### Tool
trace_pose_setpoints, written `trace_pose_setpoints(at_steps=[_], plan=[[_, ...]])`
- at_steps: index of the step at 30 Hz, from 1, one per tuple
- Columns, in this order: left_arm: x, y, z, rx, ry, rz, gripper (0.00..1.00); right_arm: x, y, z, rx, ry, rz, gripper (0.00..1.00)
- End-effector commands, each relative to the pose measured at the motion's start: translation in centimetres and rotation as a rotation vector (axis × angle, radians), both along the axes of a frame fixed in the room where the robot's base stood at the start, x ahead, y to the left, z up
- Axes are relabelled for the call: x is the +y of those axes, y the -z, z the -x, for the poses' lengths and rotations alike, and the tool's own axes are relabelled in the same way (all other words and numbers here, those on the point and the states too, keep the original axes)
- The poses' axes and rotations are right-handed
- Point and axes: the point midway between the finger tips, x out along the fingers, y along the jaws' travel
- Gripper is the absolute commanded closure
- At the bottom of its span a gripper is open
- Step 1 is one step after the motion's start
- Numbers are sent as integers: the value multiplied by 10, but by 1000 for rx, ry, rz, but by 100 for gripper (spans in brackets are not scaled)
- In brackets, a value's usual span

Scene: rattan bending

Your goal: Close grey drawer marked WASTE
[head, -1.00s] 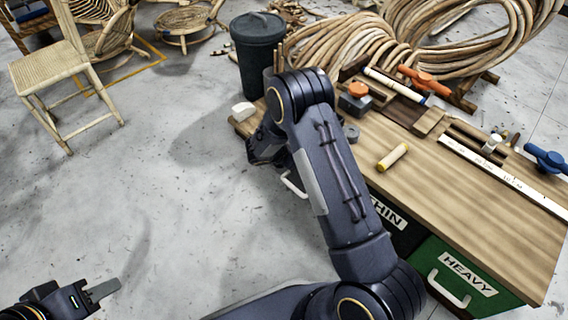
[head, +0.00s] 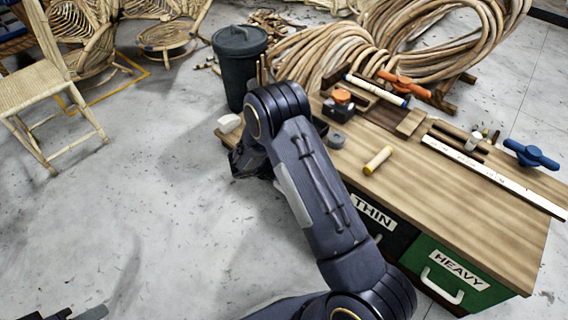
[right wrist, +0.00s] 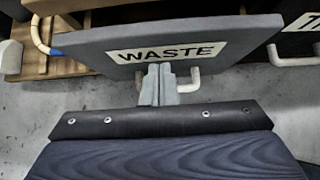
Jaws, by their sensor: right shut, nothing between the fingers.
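The grey drawer front (right wrist: 110,40) with its WASTE label fills the upper middle of the right wrist view. Its pale handle (right wrist: 194,79) shows beside and behind my right gripper (right wrist: 158,72). The right gripper's fingers are shut with nothing between them, and their tips are at the drawer front just below the label. I cannot tell whether they touch it, or how far out the drawer stands. In the head view my right arm hides this drawer. Only a bit of my left gripper (head: 78,313) shows at the bottom left edge.
The wooden bench (head: 455,215) carries tools and a yellow-ended roll (head: 378,160). Below it are the THIN drawer (head: 388,235) and the green HEAVY drawer (head: 465,275). A dark bin (head: 240,75) and rattan coils (head: 440,40) stand behind. The floor at left is clear up to the chair (head: 45,90).

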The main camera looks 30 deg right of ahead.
Motion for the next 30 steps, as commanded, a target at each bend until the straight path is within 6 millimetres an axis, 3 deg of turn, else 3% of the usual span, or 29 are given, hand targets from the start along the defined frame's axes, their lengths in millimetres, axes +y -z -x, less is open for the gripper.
trace_pose_setpoints(at_steps=[7, 16, 19, 25, 30], plan=[[0, -26, 0, 0, 0, 0, 64, 40, -45, 13, -1, -4, 1, 100], [0, -37, 0, 0, 0, 0, 64, 67, -69, 23, 1, -1, 0, 100], [0, -38, 0, 0, 0, 0, 64, 70, -62, 31, 32, 6, 12, 100], [0, -47, 0, 0, 0, 0, 64, 72, -19, 69, 159, 60, 113, 100], [0, -54, 0, 0, 0, 0, 64, 72, -16, 64, 88, 66, 207, 100]])
